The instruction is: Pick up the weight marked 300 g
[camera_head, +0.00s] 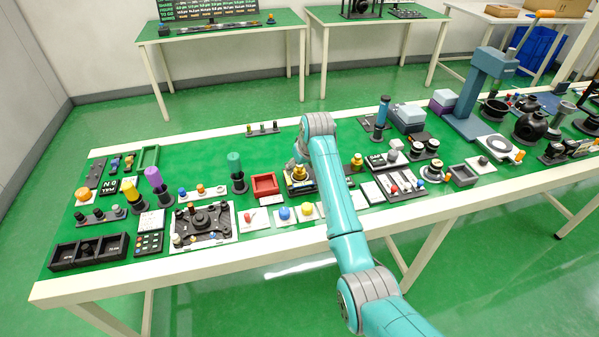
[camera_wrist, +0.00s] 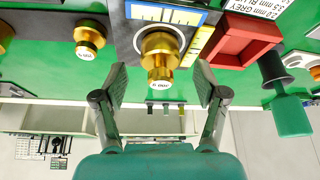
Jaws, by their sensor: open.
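My gripper (camera_wrist: 162,80) is open, one finger on each side of this weight, with visible gaps and no contact. A second gold weight (camera_wrist: 90,38) stands to the left in the wrist view, and it shows right of my arm in the head view (camera_head: 357,161). Its label is also unreadable.
A red tray (camera_wrist: 245,42) and a green-handled tool (camera_wrist: 288,110) are close on the right in the wrist view.

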